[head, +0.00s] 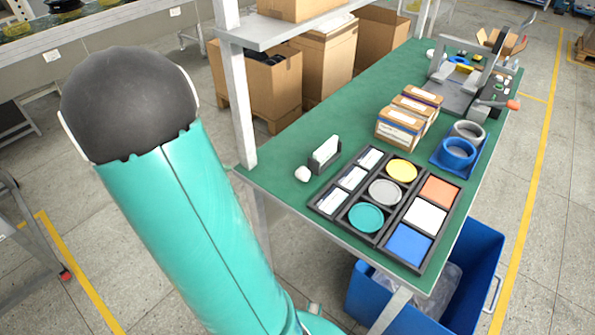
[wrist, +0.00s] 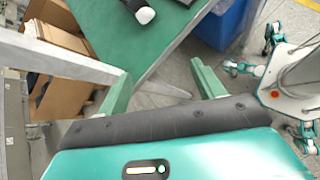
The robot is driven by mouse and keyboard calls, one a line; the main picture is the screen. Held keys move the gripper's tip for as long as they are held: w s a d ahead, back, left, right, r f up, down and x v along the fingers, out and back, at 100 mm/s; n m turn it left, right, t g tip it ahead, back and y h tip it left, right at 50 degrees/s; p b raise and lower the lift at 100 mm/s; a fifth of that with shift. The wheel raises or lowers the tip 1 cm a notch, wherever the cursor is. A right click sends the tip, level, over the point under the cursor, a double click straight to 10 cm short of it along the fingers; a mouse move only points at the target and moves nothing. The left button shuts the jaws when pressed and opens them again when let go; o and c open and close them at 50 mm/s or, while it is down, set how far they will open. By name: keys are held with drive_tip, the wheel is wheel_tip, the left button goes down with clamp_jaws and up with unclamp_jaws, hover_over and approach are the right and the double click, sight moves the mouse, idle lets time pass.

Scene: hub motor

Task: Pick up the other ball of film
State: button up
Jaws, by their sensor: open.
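A small white ball of film (head: 302,173) lies on the near left corner of the green bench, beside a small card holder. A rounded white lump at the bench corner in the wrist view (wrist: 145,15) looks like the same ball, but I cannot be sure. Another small white lump (head: 430,54) sits at the far end of the bench, too small to identify. My gripper (wrist: 160,72) is open, with its two green fingers apart and nothing between them. It is off the bench edge, over the floor side. The head view does not show the fingers.
A black tray (head: 376,247) with coloured discs and squares fills the near bench end. The card holder (head: 325,153) and a shelf post (head: 237,100) stand close to the ball. A blue bin (head: 486,255) with clear film inside stands below. Cardboard boxes (head: 330,55) stand behind.

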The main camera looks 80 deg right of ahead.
sight(297, 175)
drive_tip(key=s+d+f+n+g, duration=0.1)
drive_tip(key=s+d+f, duration=0.2)
drive_tip(key=d, duration=0.2)
drive_tip(key=s+d+f+n+h, duration=0.1)
drive_tip(key=s+d+f, duration=0.3)
drive_tip(key=d, duration=0.1)
drive_tip(key=s+d+f+n+g, duration=0.1)
drive_tip(key=s+d+f, duration=0.3)
drive_tip(key=d, duration=0.1)
drive_tip(key=shift+d+n+g+h, duration=0.15)
drive_tip(key=shift+n+g+h, duration=0.15)
drive_tip(key=x, duration=0.4)
drive_tip(key=shift+s+d+r, duration=0.1)
drive_tip(key=shift+s+r, duration=0.05)
drive_tip(key=shift+r, duration=0.2)
drive_tip(key=shift+s+d+f, duration=0.25)
drive_tip(key=shift+s+d, duration=0.05)
drive_tip(key=shift+d, duration=0.1)
drive_tip(key=c, duration=1)
drive_tip(key=shift+c, duration=0.2)
